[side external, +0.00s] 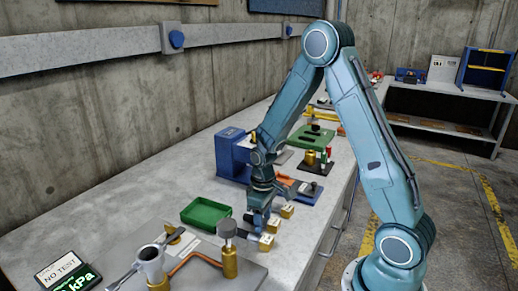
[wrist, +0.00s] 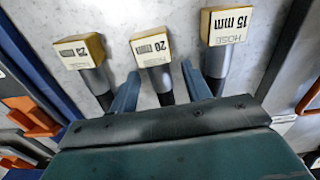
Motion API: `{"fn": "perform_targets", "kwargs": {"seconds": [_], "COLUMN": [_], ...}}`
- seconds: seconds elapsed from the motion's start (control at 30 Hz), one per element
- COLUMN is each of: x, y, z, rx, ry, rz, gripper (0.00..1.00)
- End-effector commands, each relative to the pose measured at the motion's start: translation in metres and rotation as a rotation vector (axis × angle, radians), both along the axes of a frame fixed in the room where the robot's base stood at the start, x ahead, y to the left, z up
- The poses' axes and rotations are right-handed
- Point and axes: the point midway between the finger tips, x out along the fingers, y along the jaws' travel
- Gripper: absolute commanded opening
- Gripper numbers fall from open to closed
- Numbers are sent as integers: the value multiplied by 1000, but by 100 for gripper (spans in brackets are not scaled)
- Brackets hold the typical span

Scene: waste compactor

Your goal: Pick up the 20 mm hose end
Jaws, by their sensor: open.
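The 20 mm hose end (wrist: 152,48) is the middle of three labelled hose ends in the wrist view, a tan block with a white label on a dark grey hose. My gripper (wrist: 161,70) is open, with one finger on each side of the grey part just below the block. I cannot tell whether either finger touches it. In the side external view my gripper (side external: 257,218) is low over the bench, beside the middle block (side external: 273,225). The lower part of the hose is hidden behind my gripper body in the wrist view.
The 25 mm hose end (wrist: 80,51) is close on the left and the 15 mm hose end (wrist: 226,25) close on the right. A green tray (side external: 206,213), a copper pipe with brass fittings (side external: 195,262) and a blue machine (side external: 232,155) stand nearby on the bench.

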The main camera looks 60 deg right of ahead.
Motion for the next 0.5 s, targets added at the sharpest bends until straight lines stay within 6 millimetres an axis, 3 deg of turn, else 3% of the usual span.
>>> {"fn": "perform_targets", "kwargs": {"seconds": [0.1,0.33,0.5], "x": [0,0,0], "y": [0,0,0], "z": [0,0,0], "rx": [0,0,0], "ry": [0,-1,-1], "rz": [0,0,0], "gripper": [46,1,0]}}
